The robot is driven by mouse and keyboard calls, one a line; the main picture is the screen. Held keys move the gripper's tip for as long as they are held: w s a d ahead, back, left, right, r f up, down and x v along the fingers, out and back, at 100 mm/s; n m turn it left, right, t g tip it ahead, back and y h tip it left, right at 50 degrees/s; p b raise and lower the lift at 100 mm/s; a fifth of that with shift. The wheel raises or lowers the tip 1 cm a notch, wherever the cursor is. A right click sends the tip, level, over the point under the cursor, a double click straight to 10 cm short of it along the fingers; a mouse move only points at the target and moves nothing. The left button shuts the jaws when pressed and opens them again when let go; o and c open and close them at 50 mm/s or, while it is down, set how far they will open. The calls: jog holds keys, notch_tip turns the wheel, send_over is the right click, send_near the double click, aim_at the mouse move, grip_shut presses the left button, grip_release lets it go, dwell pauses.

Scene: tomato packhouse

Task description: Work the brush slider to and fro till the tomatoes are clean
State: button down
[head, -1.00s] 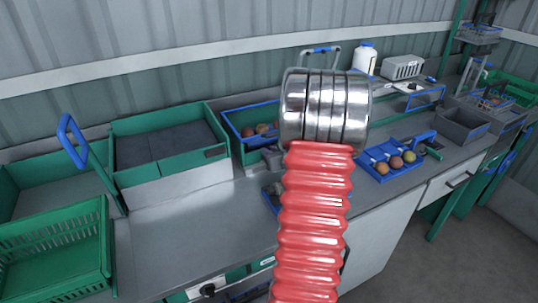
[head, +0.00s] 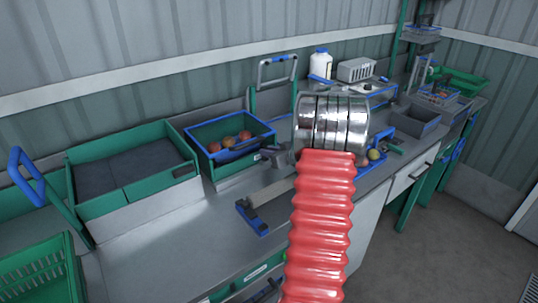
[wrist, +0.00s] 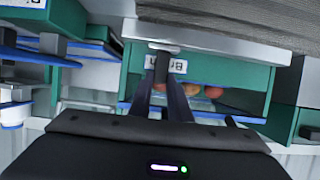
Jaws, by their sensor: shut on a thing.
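My gripper (wrist: 167,88) shows in the wrist view. Its two dark fingers are shut on a dark upright grip (wrist: 162,67), seemingly the brush slider's handle, under a pale metal bar (wrist: 150,46). A green housing (wrist: 230,73) with a partly covered label lies behind the fingers. Several reddish tomatoes (wrist: 213,91) show behind and to the right of the fingers.
A blue tray (head: 398,150) with tomatoes is partly hidden behind my arm. A grey bar with a blue end (head: 251,219) lies on the bench. A large green bin (head: 82,207) stands left; a white bottle (head: 320,63) stands behind.

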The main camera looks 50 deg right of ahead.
jog(key=shift+w+r, duration=0.1)
jog(key=shift+w, duration=0.05)
jog(key=c, duration=1.6)
grip_release()
jog(key=shift+c, duration=0.2)
jog(key=v, duration=1.4)
jog(key=shift+f, duration=0.2)
